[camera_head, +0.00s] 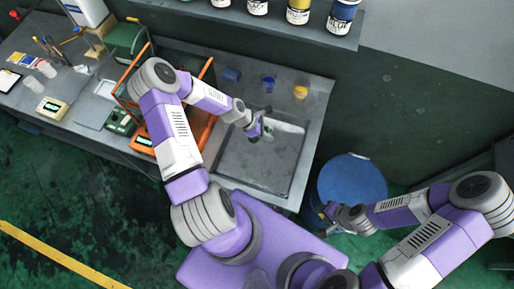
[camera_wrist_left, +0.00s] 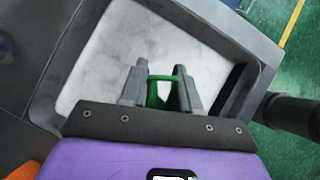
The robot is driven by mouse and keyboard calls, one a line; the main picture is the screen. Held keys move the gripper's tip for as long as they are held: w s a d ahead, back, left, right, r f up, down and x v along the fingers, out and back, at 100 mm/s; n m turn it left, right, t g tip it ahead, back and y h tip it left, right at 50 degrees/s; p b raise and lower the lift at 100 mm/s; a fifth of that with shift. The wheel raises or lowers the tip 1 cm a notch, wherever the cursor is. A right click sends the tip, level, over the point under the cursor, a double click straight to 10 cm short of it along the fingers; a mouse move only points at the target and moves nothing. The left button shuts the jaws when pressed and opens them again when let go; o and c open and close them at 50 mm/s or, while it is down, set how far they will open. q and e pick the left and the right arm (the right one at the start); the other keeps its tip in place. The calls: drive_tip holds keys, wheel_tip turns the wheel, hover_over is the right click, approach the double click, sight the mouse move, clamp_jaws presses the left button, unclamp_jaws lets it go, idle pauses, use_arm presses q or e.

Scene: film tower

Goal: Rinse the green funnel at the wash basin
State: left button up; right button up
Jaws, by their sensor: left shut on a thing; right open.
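The green funnel (camera_wrist_left: 160,90) is between the two fingers of my left gripper (camera_wrist_left: 160,92), which is shut on it. In the head view my left gripper (camera_head: 264,130) is over the upper part of the grey wash basin (camera_head: 248,168), and only a little green (camera_head: 268,132) shows at its fingers. The basin's pale, mottled inside (camera_wrist_left: 125,50) fills much of the left wrist view behind the funnel. I cannot tell how high the funnel is above the basin floor. My right gripper (camera_head: 337,214) is open and empty, beside the blue barrel.
A pale elongated patch (camera_head: 288,127) lies beside my left gripper; I cannot tell what it is. Small blue (camera_head: 268,84) and yellow (camera_head: 300,92) containers stand behind the basin. An orange frame (camera_head: 206,112) is left of it. A blue barrel (camera_head: 352,182) stands right of it.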

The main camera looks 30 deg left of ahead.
idle(0.4)
use_arm(q)
drive_tip(key=shift+r, duration=2)
drive_tip(key=s+d+f+m+g+y+b, duration=0.1)
drive_tip(key=d+f+m+g+y+b, duration=0.2)
drive_tip(key=m+b, duration=0.6)
drive_tip(key=s+d+f+m+g+y+b, duration=0.1)
drive_tip(key=d+f+m+g+b, duration=0.3)
drive_tip(key=m+g+b, duration=0.4)
drive_tip(key=f+m+y+b, duration=0.1)
drive_tip(key=m+b, duration=0.1)
drive_tip(key=m, duration=0.5)
drive_tip(key=shift+m+y, duration=0.4)
